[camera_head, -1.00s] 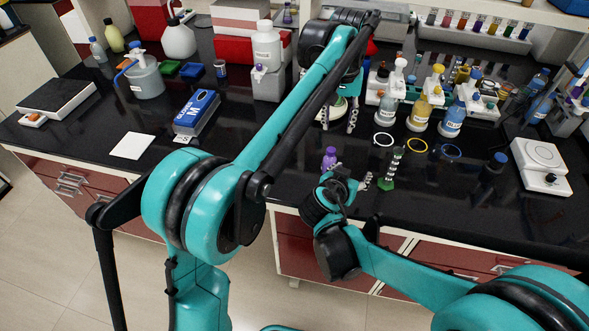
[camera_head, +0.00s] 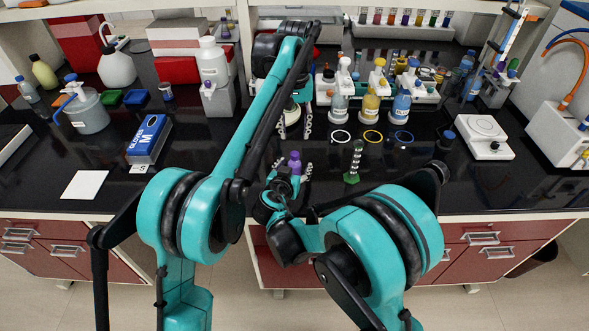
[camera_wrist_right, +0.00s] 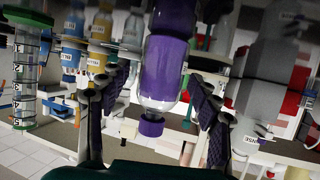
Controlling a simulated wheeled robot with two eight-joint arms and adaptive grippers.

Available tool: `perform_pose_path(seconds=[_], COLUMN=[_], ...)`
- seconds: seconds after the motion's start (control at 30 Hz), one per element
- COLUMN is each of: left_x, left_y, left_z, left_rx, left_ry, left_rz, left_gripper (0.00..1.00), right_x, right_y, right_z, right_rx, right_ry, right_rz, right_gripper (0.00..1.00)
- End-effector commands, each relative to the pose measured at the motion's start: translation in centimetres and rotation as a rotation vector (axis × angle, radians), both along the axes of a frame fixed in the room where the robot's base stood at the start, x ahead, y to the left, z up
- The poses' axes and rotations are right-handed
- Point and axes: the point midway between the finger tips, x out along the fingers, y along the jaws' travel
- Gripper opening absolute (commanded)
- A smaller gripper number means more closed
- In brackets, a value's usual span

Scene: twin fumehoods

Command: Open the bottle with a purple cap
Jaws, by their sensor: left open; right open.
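The bottle with a purple cap (camera_head: 295,158) stands upright near the front edge of the black counter. In the right wrist view, which is upside down, its purple cap (camera_wrist_right: 151,125) and clear body with purple liquid (camera_wrist_right: 163,72) are in the middle. My right gripper (camera_head: 290,172) is low at the bottle, with one finger on each side. In the wrist view, the right gripper's fingers (camera_wrist_right: 150,115) are open, with visible gaps to the bottle. My left gripper (camera_head: 294,128) hangs above the counter behind the bottle, fingers downward, open and empty.
A graduated cylinder with a green base (camera_head: 353,162) stands right of the bottle. Coloured rings (camera_head: 372,136) and wash bottles (camera_head: 371,106) are behind it. A blue box (camera_head: 149,138) and white sheet (camera_head: 85,184) lie left, a white balance (camera_head: 475,137) right.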

Motion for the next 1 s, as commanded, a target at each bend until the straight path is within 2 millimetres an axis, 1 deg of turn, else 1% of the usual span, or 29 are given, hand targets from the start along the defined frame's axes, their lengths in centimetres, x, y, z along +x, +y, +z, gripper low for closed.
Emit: perform_pose_path(seconds=[0.2, 0.23, 0.27, 0.3, 0.37, 0.4, 0.43, 0.47, 0.67, 0.77, 0.87, 1.0], left_x=[-0.01, -0.01, -0.01, -0.01, -0.01, -0.01, -0.01, -0.01, 0.00, 0.00, 0.01, 0.02], left_y=[0.01, 0.01, 0.01, 0.01, 0.01, 0.01, 0.01, 0.01, 0.01, 0.01, 0.01, 0.00], left_z=[0.01, 0.01, 0.01, 0.01, 0.01, 0.01, 0.01, 0.01, 0.00, 0.00, 0.00, 0.00], left_rx=[0.000, 0.000, 0.000, 0.000, 0.000, 0.000, 0.000, 0.000, 0.000, 0.000, 0.000, 0.000], left_ry=[0.000, 0.000, 0.000, 0.000, 0.000, 0.000, 0.000, 0.000, 0.000, 0.000, 0.000, 0.000], left_rz=[0.000, 0.000, 0.000, 0.000, 0.000, 0.000, 0.000, 0.000, -0.034, -0.139, -0.327, -0.670], left_gripper=[0.41, 0.41, 0.41, 0.41, 0.41, 0.41, 0.41, 0.41, 0.41, 0.41, 0.41, 0.41], right_x=[0.04, 0.04, 0.03, 0.03, 0.03, 0.03, 0.03, 0.02, 0.02, 0.02, 0.02, 0.00], right_y=[-0.02, -0.02, -0.03, -0.03, -0.03, -0.03, -0.03, -0.04, -0.04, -0.04, -0.04, -0.03], right_z=[-0.02, -0.02, -0.02, -0.02, -0.02, -0.02, -0.02, -0.01, -0.02, -0.02, -0.02, -0.03], right_rx=[0.000, 0.000, 0.000, 0.000, 0.000, 0.000, 0.000, 0.000, 0.000, 0.000, 0.000, 0.000], right_ry=[0.000, 0.000, 0.000, 0.000, 0.000, 0.000, 0.000, 0.000, 0.000, 0.000, 0.001, 0.001], right_rz=[0.000, 0.000, 0.000, 0.000, 0.000, 0.000, 0.000, 0.000, 0.000, 0.000, -0.001, 0.000], right_gripper=[0.63, 0.58, 0.50, 0.39, 0.24, 0.13, 0.05, 0.00, 0.00, 0.00, 0.00, 0.00])
